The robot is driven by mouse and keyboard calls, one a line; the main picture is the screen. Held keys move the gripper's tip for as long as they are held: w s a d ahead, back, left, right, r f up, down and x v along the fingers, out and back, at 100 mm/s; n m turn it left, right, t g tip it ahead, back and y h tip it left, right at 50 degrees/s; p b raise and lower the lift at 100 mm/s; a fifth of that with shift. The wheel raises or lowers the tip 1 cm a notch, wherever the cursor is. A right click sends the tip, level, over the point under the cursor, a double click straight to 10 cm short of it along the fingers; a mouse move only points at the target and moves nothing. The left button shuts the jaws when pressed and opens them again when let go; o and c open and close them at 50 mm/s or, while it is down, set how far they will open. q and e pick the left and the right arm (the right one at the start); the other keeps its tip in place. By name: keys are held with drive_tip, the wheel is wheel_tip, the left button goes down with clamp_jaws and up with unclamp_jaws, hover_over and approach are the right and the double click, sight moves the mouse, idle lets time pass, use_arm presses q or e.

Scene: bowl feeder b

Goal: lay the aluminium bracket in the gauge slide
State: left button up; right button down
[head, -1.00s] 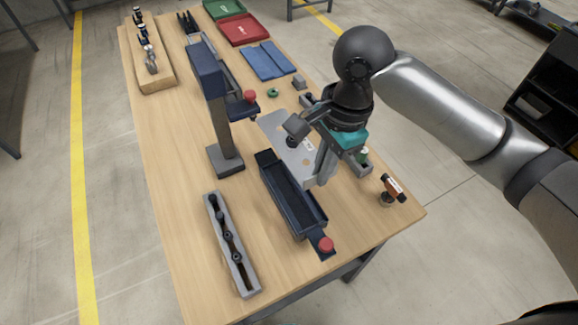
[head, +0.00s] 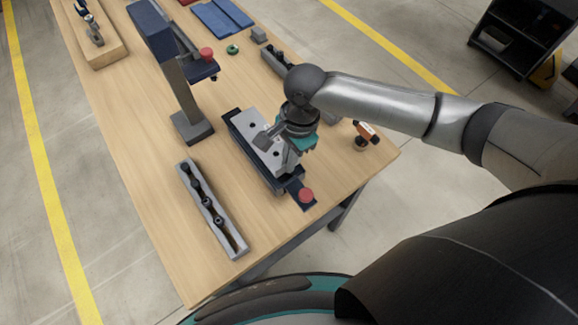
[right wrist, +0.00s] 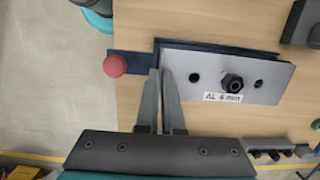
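The aluminium bracket (head: 244,127) is a flat grey plate with holes. It is over the dark blue gauge slide (head: 240,151), which has a red knob (head: 306,195) at its near end. In the right wrist view the bracket (right wrist: 210,77) bears a label and a dark nut-like piece, and a strip of the slide (right wrist: 220,45) shows past its edge. I cannot tell whether the bracket rests fully down. My right gripper (head: 279,150) is at its near end. Its narrow-set fingers (right wrist: 161,72) look closed on the bracket's edge. My left gripper is out of view.
A grey rail with several black pieces (head: 212,210) lies left of the slide. A post stand (head: 172,80) with a red knob stands behind it. A small orange device (head: 365,132) is near the right table edge. Bare wood lies between rail and slide.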

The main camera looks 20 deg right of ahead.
drive_tip(key=shift+f, duration=1.75)
drive_tip(key=shift+f, duration=0.6)
drive_tip(key=c, duration=1.1)
unclamp_jaws()
drive_tip(key=shift+o, duration=0.2)
drive_tip(key=shift+r, duration=0.1)
drive_tip(key=r, duration=0.4)
drive_tip(key=d+r, duration=0.1)
drive_tip(key=r, duration=0.8)
drive_tip(key=shift+w+d+p, duration=0.3)
drive_tip(key=shift+d+p, duration=0.05)
